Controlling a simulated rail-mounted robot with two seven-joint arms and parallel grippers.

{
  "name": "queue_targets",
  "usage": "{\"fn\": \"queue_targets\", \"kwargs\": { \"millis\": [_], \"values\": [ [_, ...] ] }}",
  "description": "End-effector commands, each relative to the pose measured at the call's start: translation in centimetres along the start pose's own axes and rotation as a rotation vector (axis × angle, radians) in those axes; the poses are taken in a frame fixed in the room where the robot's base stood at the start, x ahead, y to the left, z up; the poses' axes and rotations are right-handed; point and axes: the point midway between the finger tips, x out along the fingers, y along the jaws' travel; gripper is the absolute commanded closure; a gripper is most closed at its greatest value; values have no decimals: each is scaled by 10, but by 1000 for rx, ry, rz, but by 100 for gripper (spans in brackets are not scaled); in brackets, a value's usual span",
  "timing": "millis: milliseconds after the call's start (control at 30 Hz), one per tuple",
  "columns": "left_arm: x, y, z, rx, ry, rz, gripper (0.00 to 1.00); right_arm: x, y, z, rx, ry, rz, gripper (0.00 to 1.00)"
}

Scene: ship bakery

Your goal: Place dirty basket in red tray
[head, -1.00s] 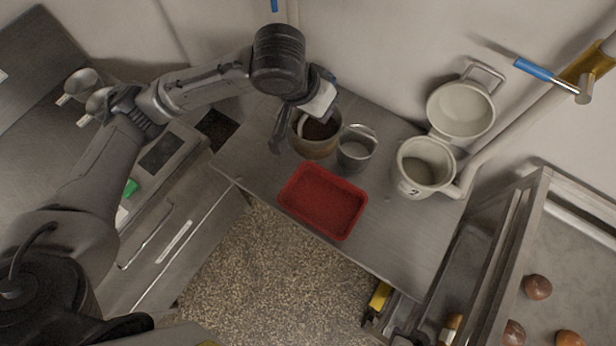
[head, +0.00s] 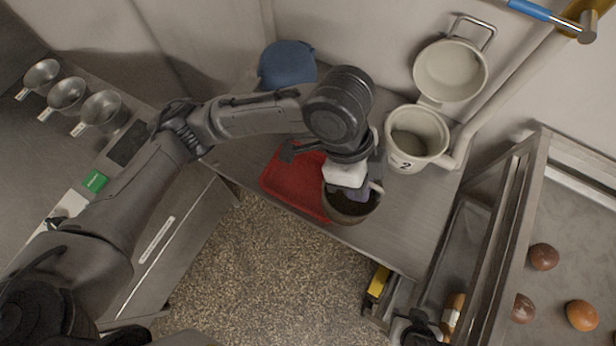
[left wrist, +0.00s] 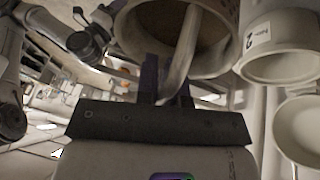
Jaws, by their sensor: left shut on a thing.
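My left gripper (head: 362,190) is shut on the handle of the dirty basket (head: 348,211), a brownish round basket with a dark inside. In the left wrist view the dirty basket (left wrist: 215,65) fills the top, its pale curved handle between the dark fingers (left wrist: 165,88). The red tray (head: 283,188) lies on the metal counter, partly hidden by my arm and the basket. In the head view the basket overlaps the tray's right end; whether it touches the tray I cannot tell.
A white pot marked 2 (head: 419,162) stands right of the basket, with a pale pan-like lid (head: 450,73) behind it. A blue rounded object (head: 287,62) is at the back. The counter's front edge is close to the tray. The smaller grey basket is hidden now.

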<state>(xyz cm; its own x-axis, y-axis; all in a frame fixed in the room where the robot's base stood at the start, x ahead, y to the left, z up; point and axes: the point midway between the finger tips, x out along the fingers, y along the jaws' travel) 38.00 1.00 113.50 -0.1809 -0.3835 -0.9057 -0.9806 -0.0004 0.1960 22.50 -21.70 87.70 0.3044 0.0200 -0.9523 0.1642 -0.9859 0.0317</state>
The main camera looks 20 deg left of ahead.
Motion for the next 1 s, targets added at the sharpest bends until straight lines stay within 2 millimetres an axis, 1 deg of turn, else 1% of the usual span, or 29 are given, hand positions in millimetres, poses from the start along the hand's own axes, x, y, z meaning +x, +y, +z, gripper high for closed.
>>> {"fn": "queue_targets", "kwargs": {
  "millis": [67, 167, 267, 400, 600, 700, 800, 1000],
  "values": [
    [2, 1, 2, 33, -8, 14, 100, 1, 0, 0, -2, 0, 1, 57],
    [4, -4, 13, 52, -13, 23, 100, 4, 1, 1, -4, 0, 3, 57],
    [8, -13, 33, 55, -15, 26, 100, 8, 2, 2, -6, 0, 5, 57],
    [11, -28, 64, 53, -15, 25, 100, 13, 2, 4, -6, 1, 5, 57],
    [15, -45, 100, 56, -14, 25, 100, 19, 1, 6, -6, 1, 5, 57],
    [16, -51, 111, 57, -13, 25, 100, 20, 1, 6, -5, 1, 4, 57],
    [16, -54, 118, 59, -13, 24, 100, 21, 0, 6, -3, 2, 2, 57],
    [19, -56, 122, 60, -12, 25, 100, 22, -1, 6, 1, 2, -1, 57]
  ]
}}
